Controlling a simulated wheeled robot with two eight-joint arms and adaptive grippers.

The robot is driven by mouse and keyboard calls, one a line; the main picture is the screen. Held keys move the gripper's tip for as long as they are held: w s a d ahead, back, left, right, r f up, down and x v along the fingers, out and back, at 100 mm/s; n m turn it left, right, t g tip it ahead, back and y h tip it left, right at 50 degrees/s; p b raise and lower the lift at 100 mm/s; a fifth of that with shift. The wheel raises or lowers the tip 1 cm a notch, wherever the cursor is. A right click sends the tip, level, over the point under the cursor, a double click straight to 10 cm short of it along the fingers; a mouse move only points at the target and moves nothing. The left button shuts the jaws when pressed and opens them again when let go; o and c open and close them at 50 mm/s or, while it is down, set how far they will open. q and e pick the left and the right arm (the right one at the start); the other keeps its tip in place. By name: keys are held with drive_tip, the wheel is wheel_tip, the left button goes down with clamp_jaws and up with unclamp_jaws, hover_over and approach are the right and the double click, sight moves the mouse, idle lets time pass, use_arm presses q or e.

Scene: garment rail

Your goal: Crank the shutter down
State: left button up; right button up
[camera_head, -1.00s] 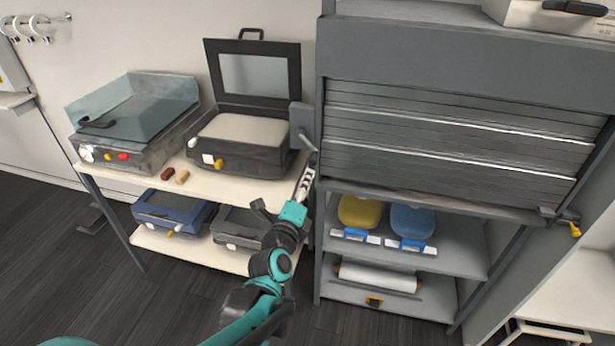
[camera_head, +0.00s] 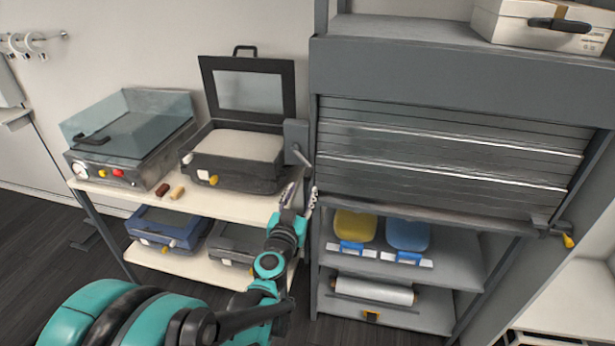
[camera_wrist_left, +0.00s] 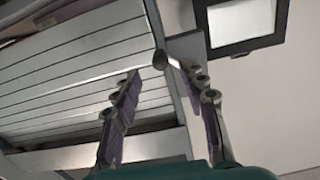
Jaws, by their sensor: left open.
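The grey slatted shutter (camera_head: 440,170) is partly lowered in the tall grey cabinet; its bottom bar is above the bins. Its crank (camera_head: 302,157) sticks out of a grey box on the cabinet's left post and points down to the right. In the left wrist view the crank's dark knob (camera_wrist_left: 160,60) shows just beyond and between the fingertips. My left gripper (camera_head: 301,191) is open and empty, just below the crank, fingers pointing up. It also shows in the left wrist view (camera_wrist_left: 160,74); I see no contact with the crank. My right gripper is not in view.
A shelf (camera_head: 130,193) at left carries a clear-lidded machine (camera_head: 130,135) and an open black case (camera_head: 235,155) close to the crank. Yellow (camera_head: 354,227) and blue (camera_head: 408,234) bins stand under the shutter. A yellow-tipped latch (camera_head: 567,240) sits at the right post.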

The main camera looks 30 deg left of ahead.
sight(307, 180)
use_arm(q)
drive_tip(key=shift+w+a+n, duration=0.1)
drive_tip(key=shift+w+n, duration=0.25)
drive_tip(key=shift+n, duration=0.05)
drive_tip(key=b+x, duration=0.1)
drive_tip(key=x, duration=0.5)
drive_tip(key=shift+f+b, duration=0.1)
drive_tip(key=shift+b, duration=0.3)
drive_tip(key=shift+w+a, duration=0.15)
drive_tip(key=shift+w, duration=0.4)
drive_tip(key=shift+c, duration=0.3)
clamp_jaws()
